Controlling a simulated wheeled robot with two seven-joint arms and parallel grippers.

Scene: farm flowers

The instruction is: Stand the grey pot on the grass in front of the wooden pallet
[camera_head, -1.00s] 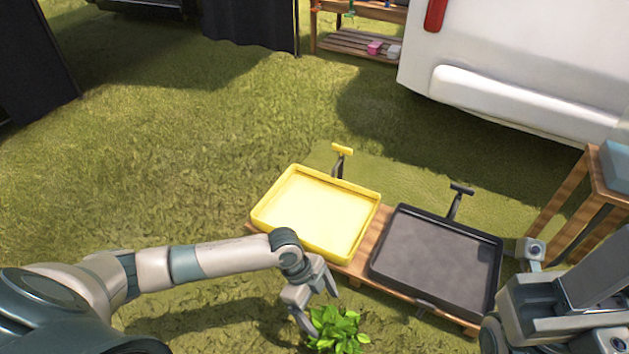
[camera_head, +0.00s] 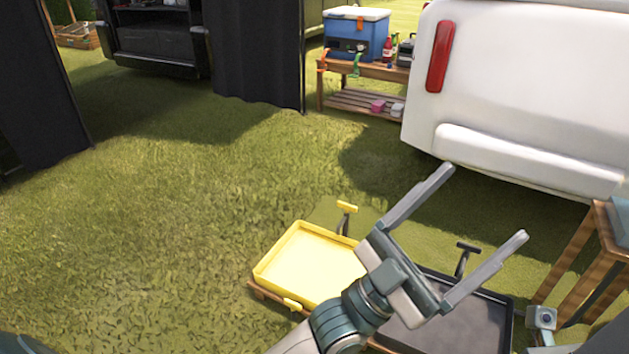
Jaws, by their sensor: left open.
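My left gripper (camera_head: 485,202) is open and empty, raised with its two fingers spread wide and pointing up and to the right. It hangs in front of the trays and hides part of them. The wooden pallet (camera_head: 262,292) is mostly hidden; a bit of its edge shows under the yellow tray. The grey pot is not in view, and the grass in front of the pallet is mostly cut off by the bottom edge or hidden by my left arm. My right gripper is not in view; only a small part of what seems my right arm shows at the lower right.
A yellow tray (camera_head: 305,262) and a dark tray (camera_head: 450,335) rest on the pallet. A wooden table (camera_head: 575,280) stands at the right, a white vehicle (camera_head: 520,90) behind. A cooler (camera_head: 355,35) sits on a far bench. Open grass (camera_head: 170,220) lies at the left.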

